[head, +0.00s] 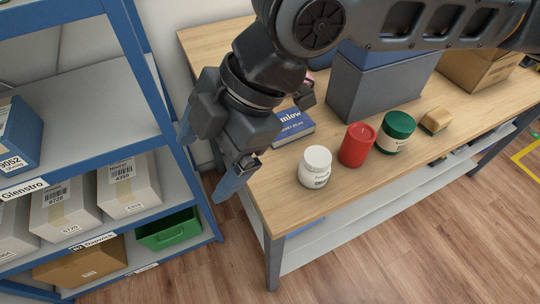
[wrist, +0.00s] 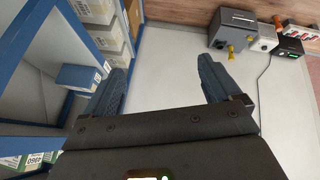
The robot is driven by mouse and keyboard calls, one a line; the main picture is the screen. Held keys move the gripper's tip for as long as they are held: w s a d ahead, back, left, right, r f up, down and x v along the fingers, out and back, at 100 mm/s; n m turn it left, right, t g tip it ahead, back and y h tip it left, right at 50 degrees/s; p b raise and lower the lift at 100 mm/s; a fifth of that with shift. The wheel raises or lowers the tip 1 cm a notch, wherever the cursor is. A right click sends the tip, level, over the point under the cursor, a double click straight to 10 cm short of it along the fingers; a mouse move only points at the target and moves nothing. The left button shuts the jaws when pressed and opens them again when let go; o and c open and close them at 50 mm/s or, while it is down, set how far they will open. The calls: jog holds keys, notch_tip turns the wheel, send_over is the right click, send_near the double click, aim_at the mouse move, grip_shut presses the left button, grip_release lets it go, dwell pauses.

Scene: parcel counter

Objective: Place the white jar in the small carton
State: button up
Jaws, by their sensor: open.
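The white jar (head: 316,168) stands upright near the front edge of the wooden counter, at its left end, in the head view. My gripper (head: 208,153) is left of the counter, between it and the blue shelf, apart from the jar. In the wrist view my gripper (wrist: 163,68) is open, with nothing between its fingers. A brown cardboard box (head: 482,68) stands at the counter's back right, partly behind my arm; I cannot tell if it is the small carton. The jar is not in the wrist view.
A red jar (head: 358,145), a green-lidded jar (head: 397,132) and a sponge-like block (head: 436,121) stand right of the white jar. A blue book (head: 292,127) and a grey bin (head: 375,84) lie behind. The shelf (head: 172,130) holds boxes and a green tray (head: 169,230).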

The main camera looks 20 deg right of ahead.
aim_at(320, 154)
jog(key=d+f+h, duration=0.1)
jog(key=d+h, duration=0.1)
jog(key=d, duration=0.3)
jog(key=d+g+h, duration=0.1)
jog(key=d+h, duration=0.1)
jog(key=d, duration=0.4)
jog(key=d+f+m+h, duration=0.1)
jog(key=d, duration=0.5)
jog(key=shift+s+f+h+p, duration=0.3)
jog(key=shift+s+f+h, duration=0.05)
jog(key=shift+h, duration=0.05)
jog(key=shift+d+f, duration=0.2)
jog(key=shift+d, duration=0.1)
notch_tip(320, 154, down, 8)
jog(key=shift+s+r, duration=0.1)
jog(key=shift+r, duration=0.15)
jog(key=shift+r, duration=0.1)
jog(key=c, duration=1.3)
